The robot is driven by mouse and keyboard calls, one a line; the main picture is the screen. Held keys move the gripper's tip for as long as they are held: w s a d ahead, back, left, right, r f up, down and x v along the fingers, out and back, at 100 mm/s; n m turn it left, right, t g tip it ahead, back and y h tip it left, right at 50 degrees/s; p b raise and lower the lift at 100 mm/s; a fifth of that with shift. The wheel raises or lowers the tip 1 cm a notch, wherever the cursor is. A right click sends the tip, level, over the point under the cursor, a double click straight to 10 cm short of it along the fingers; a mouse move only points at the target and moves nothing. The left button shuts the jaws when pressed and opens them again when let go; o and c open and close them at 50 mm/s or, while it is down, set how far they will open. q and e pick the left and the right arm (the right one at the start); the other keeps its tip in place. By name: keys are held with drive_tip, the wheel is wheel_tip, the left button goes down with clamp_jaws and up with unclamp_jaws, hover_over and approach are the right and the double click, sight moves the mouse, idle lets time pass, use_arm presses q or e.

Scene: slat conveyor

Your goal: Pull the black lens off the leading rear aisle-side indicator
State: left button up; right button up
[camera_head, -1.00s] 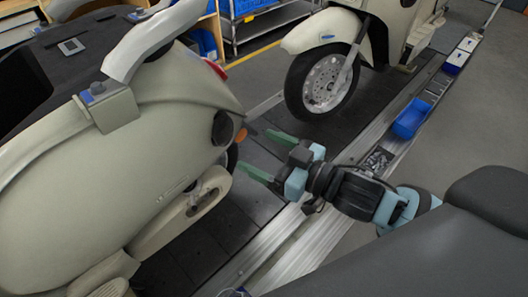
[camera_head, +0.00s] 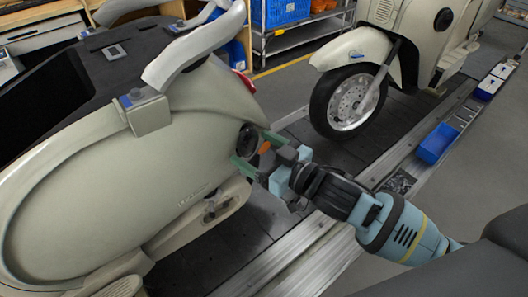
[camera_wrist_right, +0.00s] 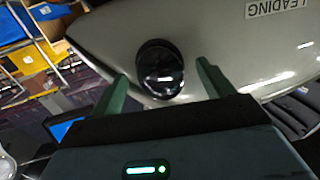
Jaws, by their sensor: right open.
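The leading scooter (camera_head: 90,170) is cream and stands at the left in the head view; a LEADING label (camera_wrist_right: 278,6) shows on its body in the wrist view. The round, glossy black lens (camera_wrist_right: 160,75) sits on its rear side panel, and it also shows in the head view (camera_head: 247,137). My right gripper (camera_head: 255,151) is open, its green fingers pointing at the panel. In the wrist view the fingertips (camera_wrist_right: 162,69) lie either side of the lens, with a gap on both sides; contact does not show. My left gripper is not in view.
A second cream scooter with a black front wheel (camera_head: 349,98) stands behind on the dark slats. A blue bin (camera_head: 437,143) sits along the metal rail. The grey aisle floor at the right is mostly free.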

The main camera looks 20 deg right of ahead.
sight(253, 147)
drive_tip(key=c, duration=1.1)
drive_tip(key=o, duration=0.3)
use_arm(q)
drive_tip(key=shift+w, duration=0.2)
use_arm(e)
drive_tip(key=shift+c, duration=1.2)
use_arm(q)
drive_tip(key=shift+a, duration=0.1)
use_arm(e)
drive_tip(key=shift+s, duration=0.1)
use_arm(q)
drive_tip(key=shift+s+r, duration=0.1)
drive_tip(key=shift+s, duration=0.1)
use_arm(e)
drive_tip(key=shift+s+d, duration=0.25)
drive_tip(key=shift+d, duration=0.05)
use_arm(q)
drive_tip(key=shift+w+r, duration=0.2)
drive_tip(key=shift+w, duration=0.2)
use_arm(e)
drive_tip(key=shift+s+d, duration=0.25)
drive_tip(key=shift+s, duration=0.15)
use_arm(q)
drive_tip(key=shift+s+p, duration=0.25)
drive_tip(key=shift+p, duration=0.05)
use_arm(e)
drive_tip(key=shift+s+d+r, duration=0.1)
drive_tip(key=shift+s+d, duration=0.1)
drive_tip(key=shift+s, duration=0.1)
